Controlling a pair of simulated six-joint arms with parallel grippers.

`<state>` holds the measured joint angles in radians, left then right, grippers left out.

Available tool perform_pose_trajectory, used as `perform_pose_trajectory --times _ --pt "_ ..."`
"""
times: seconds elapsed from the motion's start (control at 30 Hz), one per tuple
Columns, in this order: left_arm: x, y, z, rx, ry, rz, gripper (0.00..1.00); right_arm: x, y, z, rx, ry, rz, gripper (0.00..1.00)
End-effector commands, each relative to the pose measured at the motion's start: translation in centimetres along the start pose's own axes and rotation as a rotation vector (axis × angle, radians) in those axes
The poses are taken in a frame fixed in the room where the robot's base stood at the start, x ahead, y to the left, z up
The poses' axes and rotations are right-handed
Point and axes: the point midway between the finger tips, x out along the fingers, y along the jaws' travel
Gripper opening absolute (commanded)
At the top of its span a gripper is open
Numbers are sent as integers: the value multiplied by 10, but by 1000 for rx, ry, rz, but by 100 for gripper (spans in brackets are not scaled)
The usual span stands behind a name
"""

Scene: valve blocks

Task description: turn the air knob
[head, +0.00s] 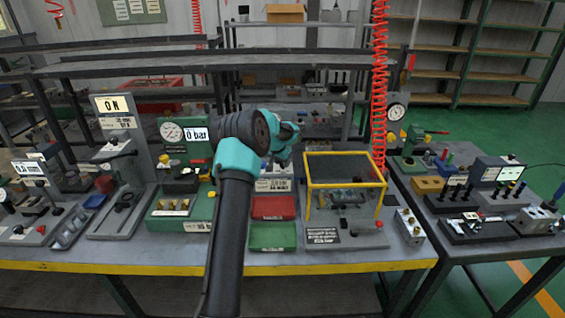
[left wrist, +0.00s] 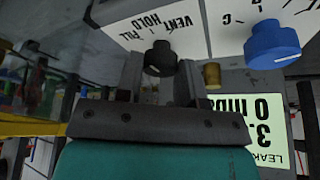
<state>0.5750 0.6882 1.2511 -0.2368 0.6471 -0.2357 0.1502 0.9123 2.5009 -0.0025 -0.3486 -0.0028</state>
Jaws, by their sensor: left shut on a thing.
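In the left wrist view a black knob (left wrist: 160,58) sits on a white plate (left wrist: 150,22) whose upside-down lettering seems to read VENT, FILL and HOLD. My left gripper (left wrist: 161,80) has one finger on each side of this knob and is shut on it. A blue knob (left wrist: 271,45) is on a second white plate to the right, clear of the fingers. In the head view my teal and black left wrist (head: 285,135) hides the fingers and the knob. My right gripper is in neither view.
A yellow-framed clear box (head: 345,155) stands right of my arm. A red tray (head: 274,208) and a green tray (head: 273,237) lie beside the arm. A red coiled hose (head: 379,80) hangs behind. A lit display (left wrist: 268,130) sits near the gripper's right side.

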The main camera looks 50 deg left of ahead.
Motion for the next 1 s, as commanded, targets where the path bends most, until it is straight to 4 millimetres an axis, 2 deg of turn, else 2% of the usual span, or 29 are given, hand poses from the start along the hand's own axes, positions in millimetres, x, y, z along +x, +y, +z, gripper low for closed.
perform_pose_trajectory --times 0.3,0.67,0.7,0.93,1.0 --pt "0 0 0 70 -1 28 12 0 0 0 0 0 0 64" --pt "0 0 0 74 -1 30 12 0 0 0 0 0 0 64" --pt "0 0 0 74 -1 30 36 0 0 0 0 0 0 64" --pt "0 0 0 73 -1 30 58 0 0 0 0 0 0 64" --pt "0 0 0 73 -1 30 61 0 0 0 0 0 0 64"
